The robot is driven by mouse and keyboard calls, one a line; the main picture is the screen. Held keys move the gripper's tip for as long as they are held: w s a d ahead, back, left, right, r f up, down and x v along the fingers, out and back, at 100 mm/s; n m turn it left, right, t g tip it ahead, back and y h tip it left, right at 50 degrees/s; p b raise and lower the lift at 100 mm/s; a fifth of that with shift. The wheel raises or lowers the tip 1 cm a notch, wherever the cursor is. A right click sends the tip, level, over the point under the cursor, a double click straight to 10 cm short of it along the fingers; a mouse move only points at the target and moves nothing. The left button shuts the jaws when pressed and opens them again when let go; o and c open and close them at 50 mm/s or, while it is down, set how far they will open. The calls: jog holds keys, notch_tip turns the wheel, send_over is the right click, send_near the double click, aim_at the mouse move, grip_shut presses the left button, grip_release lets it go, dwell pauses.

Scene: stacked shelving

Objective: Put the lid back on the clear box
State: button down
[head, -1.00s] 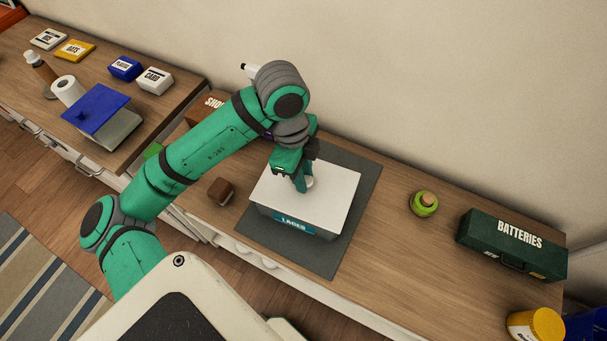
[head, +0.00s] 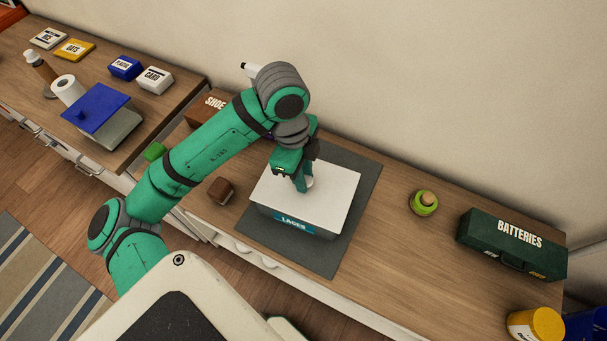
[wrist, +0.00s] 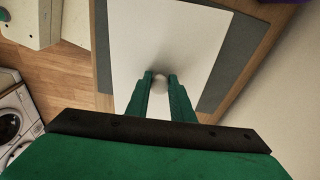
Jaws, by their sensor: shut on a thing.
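A white flat lid (head: 330,192) with a pale round knob lies over a box labelled LACES (head: 292,224), on a dark grey mat (head: 360,185). My gripper (head: 304,186) points down at the lid and is shut on its knob. In the wrist view, the two green fingers close on the knob (wrist: 160,84) at the middle of the white lid. The lid looks level and covers the box top; I cannot tell whether it touches the rim all round. Most of the box walls are hidden under the lid.
A small brown block (head: 221,191) is left of the mat. A blue-lidded box (head: 96,108) is on the left counter. Bare wood lies right of the mat.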

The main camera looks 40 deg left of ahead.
jog(key=c, duration=1)
grip_release()
jog(key=shift+r, duration=3.5)
